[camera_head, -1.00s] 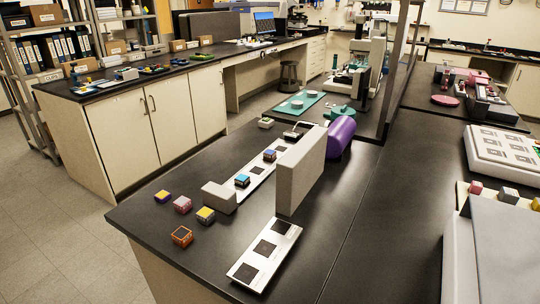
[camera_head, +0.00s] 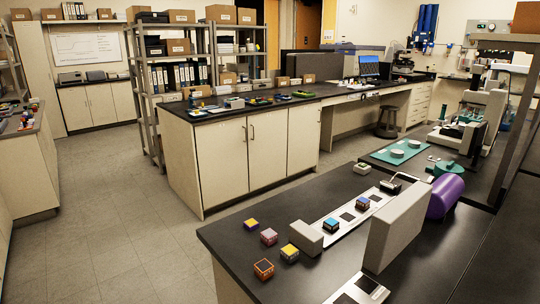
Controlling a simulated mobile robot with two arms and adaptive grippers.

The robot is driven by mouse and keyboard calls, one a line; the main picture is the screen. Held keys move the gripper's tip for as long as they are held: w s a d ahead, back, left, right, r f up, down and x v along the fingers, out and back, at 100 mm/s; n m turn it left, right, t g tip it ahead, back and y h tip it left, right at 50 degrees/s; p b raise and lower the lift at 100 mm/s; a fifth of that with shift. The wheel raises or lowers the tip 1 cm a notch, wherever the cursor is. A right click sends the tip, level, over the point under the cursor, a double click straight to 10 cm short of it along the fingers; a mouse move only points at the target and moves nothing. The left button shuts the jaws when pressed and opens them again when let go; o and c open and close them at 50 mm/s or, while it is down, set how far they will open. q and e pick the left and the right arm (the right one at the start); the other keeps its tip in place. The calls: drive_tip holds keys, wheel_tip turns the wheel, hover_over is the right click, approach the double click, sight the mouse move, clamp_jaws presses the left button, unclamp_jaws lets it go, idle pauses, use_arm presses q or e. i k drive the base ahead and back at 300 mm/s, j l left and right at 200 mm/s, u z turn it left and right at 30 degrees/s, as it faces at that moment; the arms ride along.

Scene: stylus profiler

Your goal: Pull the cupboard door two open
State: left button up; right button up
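The cream cupboard under the black bench has several flat doors on its front, all closed. The left door (camera_head: 221,162) and the middle door (camera_head: 267,150) have upright bar handles close together at their shared edge. A further door (camera_head: 303,138) is to the right. I see no number marks, so I cannot tell which is door two. Neither of my grippers is in view.
The cupboard's black worktop (camera_head: 215,113) carries small coloured items. A nearer black bench (camera_head: 225,237) with several small cubes and a grey upright block (camera_head: 393,235) stands at the lower right. The grey tiled floor (camera_head: 125,215) is clear to the left.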

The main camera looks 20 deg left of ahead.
sight(268, 132)
drive_tip(key=u, duration=0.5)
drive_tip(key=i+j+u, duration=0.3)
drive_tip(key=j, duration=0.4)
drive_tip(key=i+j+u, duration=0.3)
drive_tip(key=j, duration=0.3)
drive_tip(key=i+j+u, duration=0.3)
drive_tip(key=i+j, duration=0.35)
drive_tip(key=i, duration=0.3)
drive_tip(key=i+j, duration=0.15)
drive_tip(key=i, duration=0.3)
drive_tip(key=i+j, duration=0.15)
drive_tip(key=i, duration=0.35)
drive_tip(key=i+l+z, duration=0.2)
drive_tip(key=i+z, duration=0.65)
drive_tip(key=z, duration=0.15)
drive_tip(key=i+j+z, duration=0.1)
drive_tip(key=i+z, duration=0.4)
drive_tip(key=i+l+u, duration=0.15)
drive_tip(key=i, duration=0.3)
drive_tip(key=i+l+u, duration=0.15)
drive_tip(key=i, duration=0.35)
